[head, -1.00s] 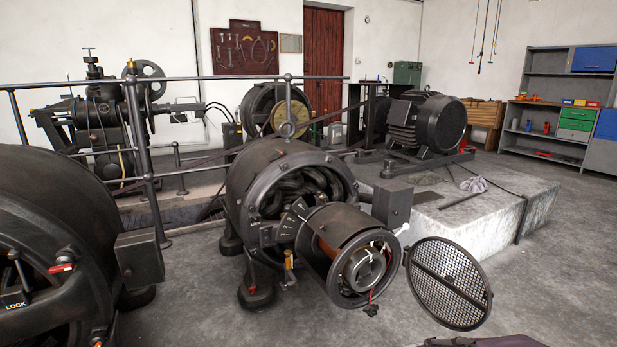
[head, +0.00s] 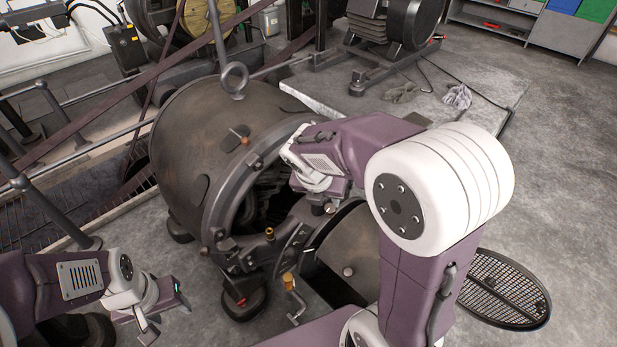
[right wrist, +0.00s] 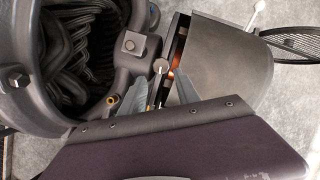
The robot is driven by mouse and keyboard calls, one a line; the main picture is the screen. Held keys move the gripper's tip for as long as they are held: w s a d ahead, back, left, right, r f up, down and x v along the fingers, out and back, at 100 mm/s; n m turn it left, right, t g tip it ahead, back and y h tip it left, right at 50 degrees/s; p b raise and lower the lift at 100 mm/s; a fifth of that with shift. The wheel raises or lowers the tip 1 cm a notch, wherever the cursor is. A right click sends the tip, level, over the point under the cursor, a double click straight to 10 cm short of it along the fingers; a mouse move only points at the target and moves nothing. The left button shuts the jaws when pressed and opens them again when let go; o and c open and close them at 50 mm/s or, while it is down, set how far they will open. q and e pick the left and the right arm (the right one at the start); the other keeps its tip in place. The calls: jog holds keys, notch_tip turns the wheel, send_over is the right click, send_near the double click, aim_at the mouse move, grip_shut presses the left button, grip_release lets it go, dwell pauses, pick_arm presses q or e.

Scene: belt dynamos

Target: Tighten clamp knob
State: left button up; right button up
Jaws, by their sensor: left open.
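A dark dynamo (head: 190,130) stands in the middle of the head view. A small round dark knob with a pale line across it, apparently the clamp knob (right wrist: 160,66), shows in the right wrist view beside the dynamo's open end. It also shows just below my right gripper in the head view (head: 330,208). My right gripper (right wrist: 166,78) is open, its two grey fingers on either side of the knob in the picture; I cannot tell whether they touch it. My left gripper (head: 166,312) is open and empty at the lower left, away from the dynamo.
A brass-tipped fitting (head: 269,233) and an orange-handled crank (head: 288,281) sit near the dynamo's front. The round mesh cover (head: 505,290) is at the right. Railings (head: 55,210) and a belt (head: 100,110) run along the left.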

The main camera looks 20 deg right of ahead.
aim_at(330, 208)
jog(key=b+x, duration=0.6)
jog(key=x, duration=0.2)
jog(key=shift+s+f, duration=0.1)
jog(key=shift+d+f, duration=0.2)
jog(key=shift+f, duration=0.15)
jog(key=shift+r, duration=0.1)
grip_shut()
